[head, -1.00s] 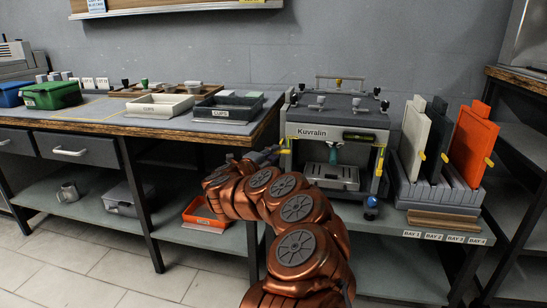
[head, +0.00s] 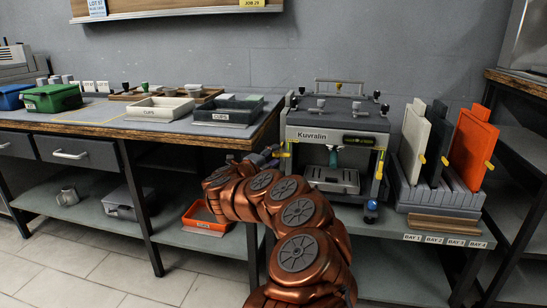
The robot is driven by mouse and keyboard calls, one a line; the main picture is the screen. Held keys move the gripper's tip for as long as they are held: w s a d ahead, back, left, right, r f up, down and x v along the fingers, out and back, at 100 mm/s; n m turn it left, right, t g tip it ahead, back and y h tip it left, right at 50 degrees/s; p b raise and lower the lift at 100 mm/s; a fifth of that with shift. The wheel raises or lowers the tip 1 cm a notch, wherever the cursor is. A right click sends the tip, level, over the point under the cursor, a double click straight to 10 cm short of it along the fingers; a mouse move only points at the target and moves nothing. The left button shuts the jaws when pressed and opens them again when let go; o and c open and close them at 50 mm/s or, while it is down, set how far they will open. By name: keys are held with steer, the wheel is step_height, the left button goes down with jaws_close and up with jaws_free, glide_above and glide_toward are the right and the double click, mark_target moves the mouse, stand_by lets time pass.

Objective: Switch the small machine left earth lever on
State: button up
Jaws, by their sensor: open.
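The small machine (head: 336,138), a grey unit marked Kuvralin, stands on the low bench right of centre. Another yellow part (head: 379,166) is on the right side. My gripper (head: 274,154) is open at the machine's left front, close to the left yellow part. Contact cannot be told; my wrist partly hides the gripper.
A dark cups tray (head: 228,113) and a white cups tray (head: 158,110) are on the counter to the left. An orange bin (head: 205,222) is on the shelf below. A rack with upright panels (head: 438,192) stands close right of the machine.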

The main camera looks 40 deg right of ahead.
steer(key=shift+a, duration=0.15)
steer(key=v, duration=1.1)
steer(key=shift+a, duration=0.35)
steer(key=shift+s, duration=0.1)
